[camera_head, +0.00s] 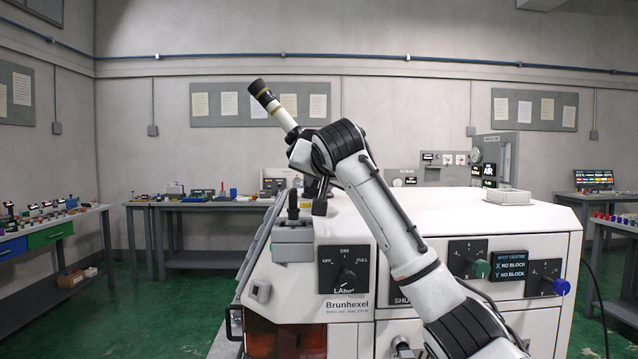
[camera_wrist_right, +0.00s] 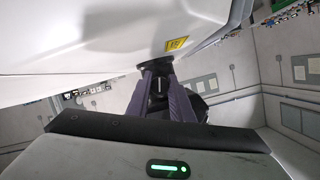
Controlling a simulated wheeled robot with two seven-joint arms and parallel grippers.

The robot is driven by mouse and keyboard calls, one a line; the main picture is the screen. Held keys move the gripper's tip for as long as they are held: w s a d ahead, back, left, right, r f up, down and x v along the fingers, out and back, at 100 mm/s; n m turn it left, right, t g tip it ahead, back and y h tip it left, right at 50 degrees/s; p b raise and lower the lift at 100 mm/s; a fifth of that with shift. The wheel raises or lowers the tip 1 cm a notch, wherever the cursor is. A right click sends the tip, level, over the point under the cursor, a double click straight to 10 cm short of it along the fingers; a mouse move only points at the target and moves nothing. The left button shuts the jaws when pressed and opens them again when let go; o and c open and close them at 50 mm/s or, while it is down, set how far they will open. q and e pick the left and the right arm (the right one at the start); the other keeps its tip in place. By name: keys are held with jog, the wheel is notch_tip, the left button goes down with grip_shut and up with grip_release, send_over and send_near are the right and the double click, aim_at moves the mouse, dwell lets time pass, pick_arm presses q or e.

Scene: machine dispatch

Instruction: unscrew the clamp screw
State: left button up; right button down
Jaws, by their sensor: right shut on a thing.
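My right arm reaches up from the lower right in the head view, and its gripper (camera_head: 314,188) points down over the top left of the white machine (camera_head: 440,215), small and partly hidden by the wrist. In the right wrist view my gripper (camera_wrist_right: 160,100) has its two dark fingers close on either side of a small black part with a pale line (camera_wrist_right: 158,84), which seems to be the clamp screw. The fingers are shut on it, against the machine's white body (camera_wrist_right: 80,45). The screw's thread is hidden. My left gripper is not in view.
A light tube with a black end (camera_head: 264,95) rises beside my wrist. A grey box (camera_head: 293,240) with a black stick stands on the machine's left corner. Knobs and a display (camera_head: 511,265) are on its front. Workbenches (camera_head: 190,202) line the walls.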

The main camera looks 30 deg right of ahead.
jog(key=shift+n+h, duration=0.5)
jog(key=shift+n, duration=0.2)
jog(key=c, duration=1.6)
grip_release()
jog(key=shift+d, duration=0.1)
jog(key=shift+s, duration=0.1)
jog(key=shift+s+a, duration=0.2)
jog(key=shift+a, duration=0.05)
jog(key=b+v, duration=0.1)
jog(key=v, duration=0.3)
jog(key=b+v, duration=0.2)
jog(key=v, duration=0.3)
jog(key=shift+s+a+r, duration=0.1)
jog(key=shift+s+r, duration=0.1)
jog(key=shift+r, duration=0.15)
